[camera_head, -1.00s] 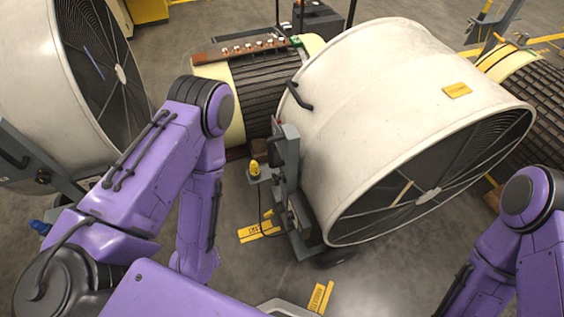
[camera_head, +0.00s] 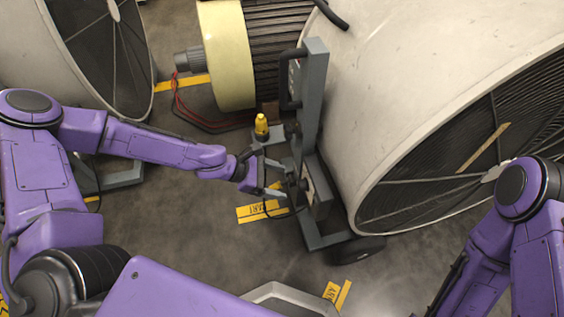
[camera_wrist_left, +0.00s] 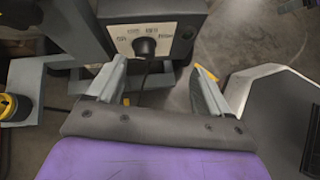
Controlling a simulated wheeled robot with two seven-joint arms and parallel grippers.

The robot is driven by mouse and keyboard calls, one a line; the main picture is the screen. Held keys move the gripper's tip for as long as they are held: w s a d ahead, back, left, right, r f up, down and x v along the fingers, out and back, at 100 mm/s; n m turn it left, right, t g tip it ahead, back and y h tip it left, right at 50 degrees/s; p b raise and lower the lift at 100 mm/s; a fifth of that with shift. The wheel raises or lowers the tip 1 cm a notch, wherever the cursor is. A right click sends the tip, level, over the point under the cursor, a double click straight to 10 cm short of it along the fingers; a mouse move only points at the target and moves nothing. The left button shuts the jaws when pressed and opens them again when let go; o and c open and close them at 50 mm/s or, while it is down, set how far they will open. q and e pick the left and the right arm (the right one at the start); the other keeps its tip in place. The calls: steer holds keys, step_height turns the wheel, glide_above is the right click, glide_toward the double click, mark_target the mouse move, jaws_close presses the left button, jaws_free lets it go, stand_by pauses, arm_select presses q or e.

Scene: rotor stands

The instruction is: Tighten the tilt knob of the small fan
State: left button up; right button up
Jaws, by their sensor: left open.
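A large cream drum fan (camera_head: 400,90) stands at the right on a grey upright frame (camera_head: 313,95). My left gripper (camera_head: 284,189) is beside the frame's lower part, close to a small control box (camera_head: 316,188). In the left wrist view the gripper (camera_wrist_left: 160,82) is open, with nothing between its fingers. A round black knob (camera_wrist_left: 145,46) on the box's labelled plate lies just beyond the fingertips, apart from them. I cannot tell which part is the tilt knob. Another drum fan (camera_head: 25,40) stands at the far left. My right gripper is out of view.
A yellow-topped part (camera_head: 262,125) sits on a bracket beside the frame; it also shows in the left wrist view (camera_wrist_left: 8,106). A ribbed motor with a cream end ring (camera_head: 228,60) stands behind. A black wheel (camera_head: 358,249) is at the frame's foot.

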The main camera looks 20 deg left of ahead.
arm_select(q)
steer(key=w+a+n+t+h+b, duration=0.3)
steer(key=w+a+t+b, duration=0.1)
steer(key=w+a+b, duration=0.25)
steer(key=t+h+b, duration=0.1)
steer(key=h+b, duration=0.1)
steer(key=b, duration=0.1)
glide_toward(285, 132)
steer(key=shift+n, duration=0.3)
steer(key=b+x, duration=0.3)
steer(key=x, duration=0.2)
steer(key=b+x, duration=0.2)
steer(key=x, duration=0.1)
steer(key=shift+w+f+b, duration=0.15)
steer(key=shift+f+b, duration=0.15)
steer(key=shift+f, duration=0.05)
steer(key=shift+w+d+r, duration=0.2)
steer(key=shift+w+d, duration=0.1)
steer(key=shift+d, duration=0.15)
steer(key=c, duration=1.1)
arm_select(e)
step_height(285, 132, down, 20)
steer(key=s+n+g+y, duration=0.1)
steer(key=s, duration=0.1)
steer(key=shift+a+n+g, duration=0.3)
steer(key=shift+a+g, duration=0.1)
